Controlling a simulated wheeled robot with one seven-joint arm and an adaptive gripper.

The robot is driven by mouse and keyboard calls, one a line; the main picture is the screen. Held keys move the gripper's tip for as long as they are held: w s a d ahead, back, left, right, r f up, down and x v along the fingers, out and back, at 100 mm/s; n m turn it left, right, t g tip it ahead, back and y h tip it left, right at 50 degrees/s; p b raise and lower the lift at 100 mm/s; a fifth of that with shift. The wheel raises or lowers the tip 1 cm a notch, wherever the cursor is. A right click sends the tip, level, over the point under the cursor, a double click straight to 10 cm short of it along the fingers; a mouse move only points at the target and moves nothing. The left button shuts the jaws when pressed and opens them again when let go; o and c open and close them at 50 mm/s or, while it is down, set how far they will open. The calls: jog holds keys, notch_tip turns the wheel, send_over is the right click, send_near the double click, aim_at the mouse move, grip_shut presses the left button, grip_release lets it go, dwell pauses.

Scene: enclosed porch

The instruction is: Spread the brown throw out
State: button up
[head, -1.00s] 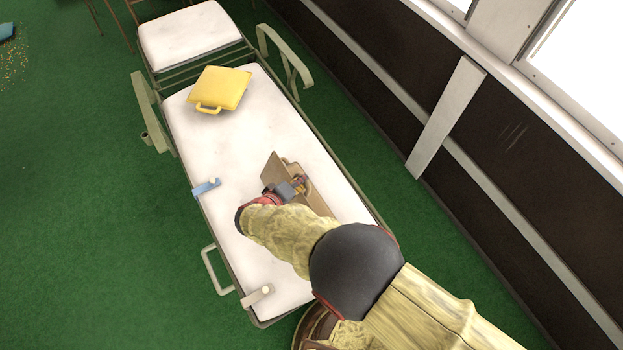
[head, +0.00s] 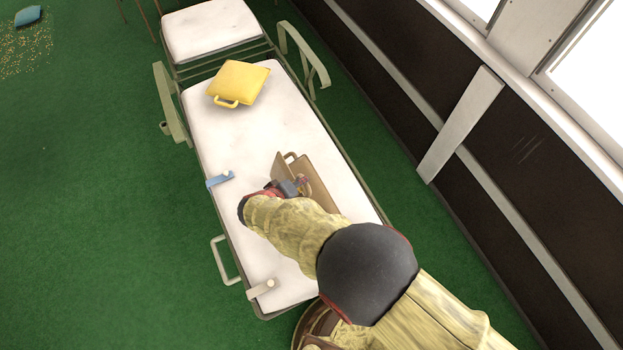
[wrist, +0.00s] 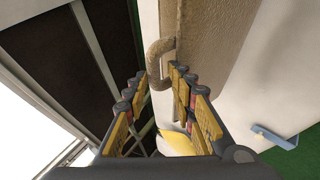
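The brown throw (head: 322,183) lies folded on the white bed mattress (head: 225,120), near the bed's right edge.
A yellow cushion (head: 239,82) with a handle lies toward the bed's far end. A blue clip (head: 220,179) and a pale clip (head: 262,289) sit on the left edge. Bed rails (head: 172,103) flank it.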

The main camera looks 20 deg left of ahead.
jog(key=shift+s+a, duration=0.1)
jog(key=shift+c, duration=0.2)
jog(key=shift+g+y, duration=0.6)
jog(key=shift+g, duration=0.3)
jog(key=shift+s+a+r+p, duration=0.1)
jog(key=shift+s+a+p, duration=0.15)
jog(key=shift+s+a, duration=0.65)
jog(key=shift+s+a+r+p, duration=0.1)
jog(key=shift+s+a+p, duration=0.15)
jog(key=shift+s+a, duration=0.55)
jog(key=shift+c, duration=1.4)
jog(key=shift+s+d, duration=0.15)
jog(key=shift+m+g+y, duration=0.5)
jog(key=shift+g+y, duration=0.1)
jog(key=shift+g, duration=0.2)
jog(key=shift+s+a+f, duration=0.25)
jog(key=shift+s+a, duration=0.6)
jog(key=shift+s, duration=0.15)
jog(key=shift+s+a+f, duration=0.2)
jog(key=shift+s+a, duration=0.6)
jog(key=shift+s, duration=0.2)
jog(key=shift+o, duration=0.4)
jog(key=o, duration=0.5)
jog(key=shift+o, duration=1.3)
jog(key=shift+r, duration=0.15)
